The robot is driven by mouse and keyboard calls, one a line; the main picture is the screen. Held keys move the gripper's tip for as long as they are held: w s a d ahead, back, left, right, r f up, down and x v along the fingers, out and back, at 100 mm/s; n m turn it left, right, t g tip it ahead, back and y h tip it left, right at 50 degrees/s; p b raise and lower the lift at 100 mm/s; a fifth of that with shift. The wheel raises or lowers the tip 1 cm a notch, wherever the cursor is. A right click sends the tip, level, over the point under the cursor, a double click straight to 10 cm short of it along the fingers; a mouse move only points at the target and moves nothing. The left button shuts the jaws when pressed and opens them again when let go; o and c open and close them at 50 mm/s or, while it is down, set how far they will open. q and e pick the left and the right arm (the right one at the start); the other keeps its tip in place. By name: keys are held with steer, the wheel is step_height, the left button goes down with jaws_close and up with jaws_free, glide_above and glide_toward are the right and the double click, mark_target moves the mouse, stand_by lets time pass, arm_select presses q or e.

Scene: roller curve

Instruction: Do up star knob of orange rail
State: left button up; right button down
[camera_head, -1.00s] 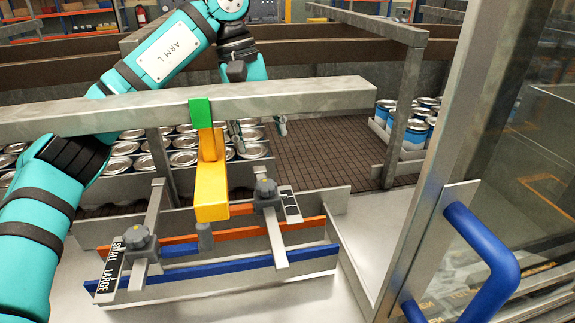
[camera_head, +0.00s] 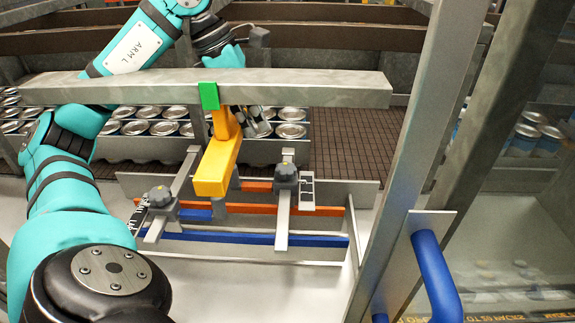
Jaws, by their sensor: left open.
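An orange rail (camera_head: 258,208) and a blue rail (camera_head: 255,239) run across the near side of the conveyor. Two dark grey star knobs sit on metal bars crossing the rails: one at the left (camera_head: 161,198), one at the right (camera_head: 286,174). I cannot tell from the picture how tight either knob is. My left gripper (camera_head: 252,121) is open, behind the metal crossbeam and just right of the yellow block (camera_head: 218,165), above the conveyor side. It is apart from both knobs and partly hidden by the beam. My right gripper is not in view.
The metal crossbeam (camera_head: 320,88) with a green clip (camera_head: 209,96) spans above the rails. Several cans (camera_head: 165,128) stand behind at the left. The brown belt (camera_head: 352,145) is clear there. A door with a blue handle (camera_head: 436,277) stands at the right.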

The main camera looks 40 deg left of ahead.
mark_target(285, 167)
arm_select(q)
steer(key=x, duration=1.1)
steer(key=shift+w+d+f, duration=0.1)
steer(key=shift+d+f, duration=0.1)
steer(key=shift+f, duration=0.15)
steer(key=shift+w+d+f, duration=0.2)
steer(key=shift+d+f, duration=0.05)
steer(key=shift+f, duration=0.4)
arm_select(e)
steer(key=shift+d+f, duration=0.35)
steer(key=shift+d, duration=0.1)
arm_select(q)
steer(key=shift+c, duration=0.5)
steer(key=c, duration=1.1)
steer(key=shift+m, duration=0.8)
steer(key=shift+g, duration=0.3)
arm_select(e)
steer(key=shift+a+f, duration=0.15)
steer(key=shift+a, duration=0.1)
arm_select(q)
steer(key=shift+a, duration=0.1)
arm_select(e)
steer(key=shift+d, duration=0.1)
